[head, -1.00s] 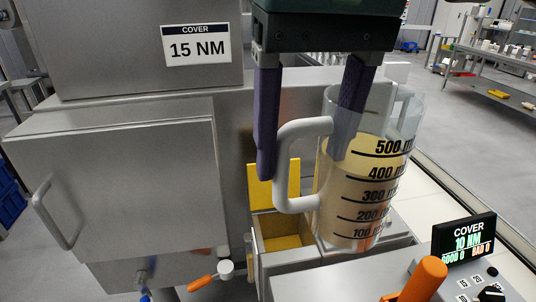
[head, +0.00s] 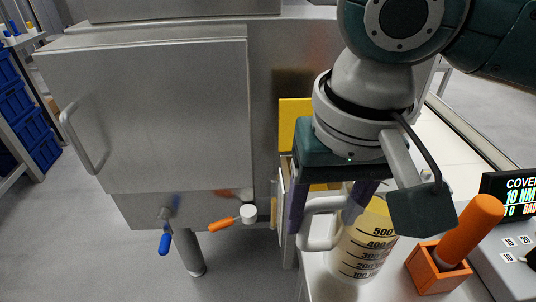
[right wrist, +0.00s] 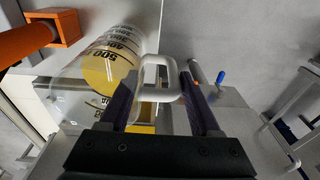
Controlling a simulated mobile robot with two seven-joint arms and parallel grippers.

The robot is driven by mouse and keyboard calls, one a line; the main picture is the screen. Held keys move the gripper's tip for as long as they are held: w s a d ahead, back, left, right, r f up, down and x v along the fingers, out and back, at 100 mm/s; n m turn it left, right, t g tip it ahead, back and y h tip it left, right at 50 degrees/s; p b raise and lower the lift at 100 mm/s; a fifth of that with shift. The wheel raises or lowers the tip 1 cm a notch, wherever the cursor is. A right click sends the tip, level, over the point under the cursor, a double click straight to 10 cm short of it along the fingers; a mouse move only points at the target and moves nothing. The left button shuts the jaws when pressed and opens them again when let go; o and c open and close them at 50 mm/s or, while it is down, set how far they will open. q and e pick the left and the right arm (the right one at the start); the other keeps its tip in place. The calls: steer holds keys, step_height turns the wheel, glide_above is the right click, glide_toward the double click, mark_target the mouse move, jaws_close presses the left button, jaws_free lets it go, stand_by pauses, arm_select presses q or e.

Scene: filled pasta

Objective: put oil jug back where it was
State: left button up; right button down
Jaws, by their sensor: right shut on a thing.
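The oil jug (head: 366,250) is a clear measuring jug with a white handle, black marks and yellow oil inside. It looks upright in the head view, over the pale counter (head: 328,290). I cannot tell whether its base touches the counter. My right gripper (head: 325,208) is shut on the jug's handle, one purple finger on each side. The right wrist view shows the jug (right wrist: 98,72) and its handle (right wrist: 160,70) at the fingers (right wrist: 160,98). My arm and gripper hide part of the jug's top. My left gripper is not in view.
An orange holder with an orange-handled tool (head: 467,232) stands close to the jug's right. A control box with a display (head: 510,190) is at the far right. A yellow flap (head: 293,120) is behind the gripper. A steel machine (head: 160,110) fills the left.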

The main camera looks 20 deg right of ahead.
mark_target(315, 243)
step_height(315, 243, down, 4)
steer(key=shift+f+b, duration=0.15)
steer(key=shift+b, duration=0.25)
steer(key=shift+f, duration=0.25)
steer(key=shift+c, duration=0.5)
jaws_free()
